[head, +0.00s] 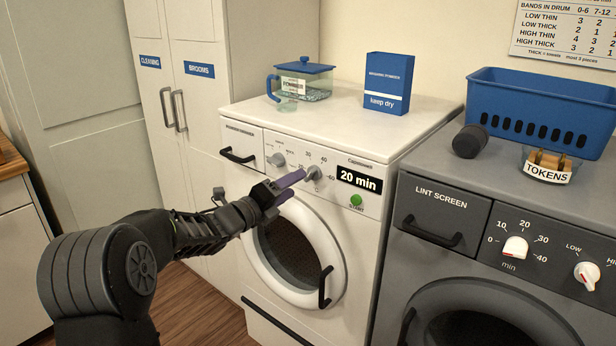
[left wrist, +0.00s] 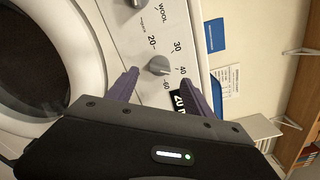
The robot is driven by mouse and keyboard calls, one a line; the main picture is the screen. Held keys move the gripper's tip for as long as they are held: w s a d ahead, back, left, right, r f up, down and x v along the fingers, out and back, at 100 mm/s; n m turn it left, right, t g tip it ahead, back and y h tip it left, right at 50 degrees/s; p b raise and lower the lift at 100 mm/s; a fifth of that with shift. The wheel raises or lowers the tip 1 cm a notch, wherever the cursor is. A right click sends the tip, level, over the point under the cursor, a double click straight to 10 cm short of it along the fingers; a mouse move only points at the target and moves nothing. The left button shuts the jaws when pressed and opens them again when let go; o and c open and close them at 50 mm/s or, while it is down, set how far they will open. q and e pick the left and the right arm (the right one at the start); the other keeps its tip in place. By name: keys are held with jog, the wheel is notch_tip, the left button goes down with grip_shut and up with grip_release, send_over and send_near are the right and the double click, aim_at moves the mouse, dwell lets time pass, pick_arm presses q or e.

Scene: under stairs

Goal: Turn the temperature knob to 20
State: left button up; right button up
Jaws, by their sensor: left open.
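The temperature knob (head: 314,172) is a small grey dial on the white washer's (head: 375,200) front panel, with 20, 30, 40 and 60 printed around it. The knob also shows in the left wrist view (left wrist: 158,65), and I cannot clearly tell which number it points to. My left gripper (head: 298,183) is in front of the panel, its purple fingers apart. In the left wrist view the fingers (left wrist: 161,74) stand on either side of the knob, with visible gaps; I see no contact. My right gripper is not in view.
Another grey knob (head: 277,160) is left of the temperature knob. A "20 min" display (head: 359,180) and green start button (head: 356,200) are to its right. The round washer door (head: 335,245) is below. A dark dryer (head: 465,225) stands at right.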

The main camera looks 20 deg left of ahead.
aim_at(308, 181)
pick_arm(q)
jog(key=p+x, duration=0.1)
jog(key=x, duration=0.6)
jog(key=shift+c, duration=0.3)
grip_shut()
